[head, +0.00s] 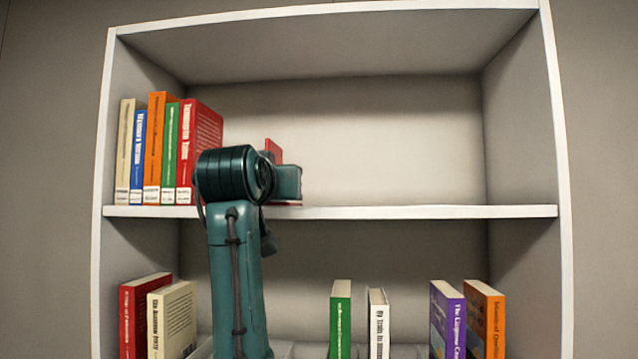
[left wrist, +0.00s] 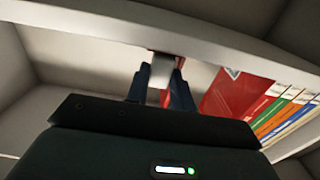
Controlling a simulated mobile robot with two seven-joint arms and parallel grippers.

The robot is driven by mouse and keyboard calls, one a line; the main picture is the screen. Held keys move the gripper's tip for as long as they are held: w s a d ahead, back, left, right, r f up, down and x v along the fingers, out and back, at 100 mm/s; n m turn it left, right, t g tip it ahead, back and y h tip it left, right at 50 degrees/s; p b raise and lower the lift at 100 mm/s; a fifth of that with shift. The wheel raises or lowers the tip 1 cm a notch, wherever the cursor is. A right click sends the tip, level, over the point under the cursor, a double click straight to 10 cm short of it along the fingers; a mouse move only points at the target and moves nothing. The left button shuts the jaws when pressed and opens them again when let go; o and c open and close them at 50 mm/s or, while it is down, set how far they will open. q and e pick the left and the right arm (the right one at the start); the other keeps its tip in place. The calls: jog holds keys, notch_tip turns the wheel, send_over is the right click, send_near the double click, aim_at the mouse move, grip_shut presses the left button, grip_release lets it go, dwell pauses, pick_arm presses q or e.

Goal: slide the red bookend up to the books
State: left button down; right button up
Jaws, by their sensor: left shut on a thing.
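The red bookend (head: 273,149) stands on the upper shelf, to the right of a row of books. Its upright top shows above my gripper and a thin red strip of its base shows at the shelf edge. My left gripper (head: 287,182) is shut on it; the wrist hides much of it. The left wrist view also shows my left gripper (left wrist: 162,90) with the red bookend (left wrist: 174,64) between its fingers. The row ends in a thick red book (head: 204,140), which the left wrist view shows too (left wrist: 235,95). A gap separates book and bookend. My right gripper is not in view.
The upper shelf board (head: 420,211) is clear to the right of the bookend. Several books, including a green one (head: 340,318) and a purple one (head: 447,318), stand on the lower shelf.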

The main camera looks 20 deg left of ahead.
pick_arm(q)
jog(key=s+a, duration=0.1)
jog(key=a, duration=0.3)
jog(key=s+a, duration=0.1)
jog(key=a, duration=0.3)
jog(key=s+a, duration=0.1)
jog(key=a, duration=0.4)
jog(key=shift+s+a, duration=0.1)
jog(key=shift+s, duration=0.3)
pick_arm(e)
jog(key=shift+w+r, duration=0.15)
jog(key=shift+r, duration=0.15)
pick_arm(q)
jog(key=c, duration=1.2)
grip_release()
